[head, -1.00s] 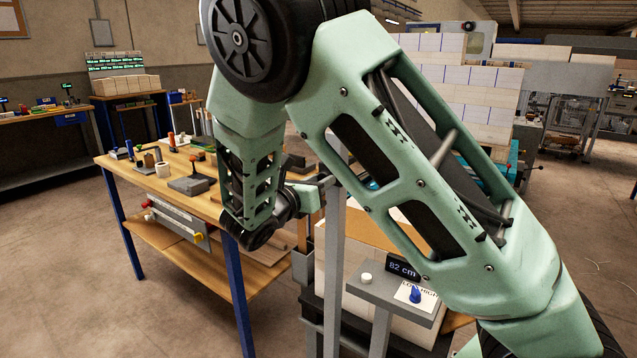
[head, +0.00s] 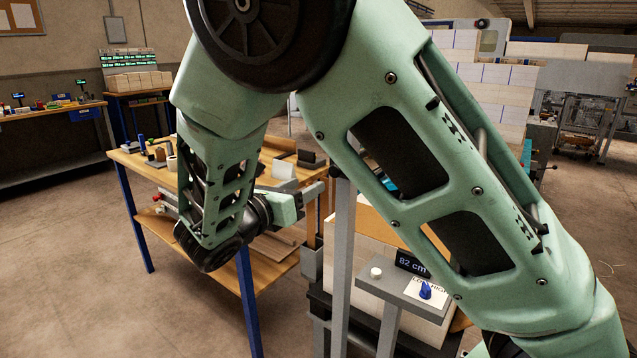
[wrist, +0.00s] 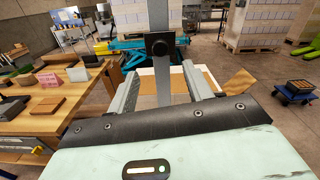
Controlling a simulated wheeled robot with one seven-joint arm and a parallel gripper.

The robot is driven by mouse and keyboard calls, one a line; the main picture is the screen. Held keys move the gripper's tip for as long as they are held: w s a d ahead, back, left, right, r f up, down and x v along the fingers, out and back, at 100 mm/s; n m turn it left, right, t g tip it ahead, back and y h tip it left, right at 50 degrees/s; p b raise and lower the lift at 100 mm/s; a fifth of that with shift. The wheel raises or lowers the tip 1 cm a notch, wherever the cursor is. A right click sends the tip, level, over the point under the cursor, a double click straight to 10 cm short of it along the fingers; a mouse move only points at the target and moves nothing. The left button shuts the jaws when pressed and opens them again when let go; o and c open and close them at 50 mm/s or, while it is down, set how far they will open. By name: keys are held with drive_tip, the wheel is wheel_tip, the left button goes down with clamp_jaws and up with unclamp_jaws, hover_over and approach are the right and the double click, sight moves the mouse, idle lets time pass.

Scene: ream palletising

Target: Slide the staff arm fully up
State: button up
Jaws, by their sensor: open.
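The measuring staff (head: 341,270) is a grey upright post in the head view, right of centre and partly behind my arm. In the wrist view, a grey bar (wrist: 158,15) with a black block and round knob (wrist: 158,46) stands ahead; I take this block to be the staff arm. My gripper (wrist: 160,74) is open, with one grey finger on each side of the bar's line. The black block appears beyond the fingertips; contact cannot be told. In the head view my gripper is small and partly seen, just left of the staff top. A display (head: 412,263) reads 82 cm.
A grey console (head: 400,295) with a white button and blue knob stands right of the staff. A wooden workbench (head: 150,166) with blue legs is at the left. A paper stack (head: 375,240) stands behind the staff. Open floor lies at the lower left.

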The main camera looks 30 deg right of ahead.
drive_tip(key=v, duration=0.7)
drive_tip(key=shift+a+b, duration=0.3)
drive_tip(key=shift+b, duration=0.05)
drive_tip(key=shift+s, duration=0.1)
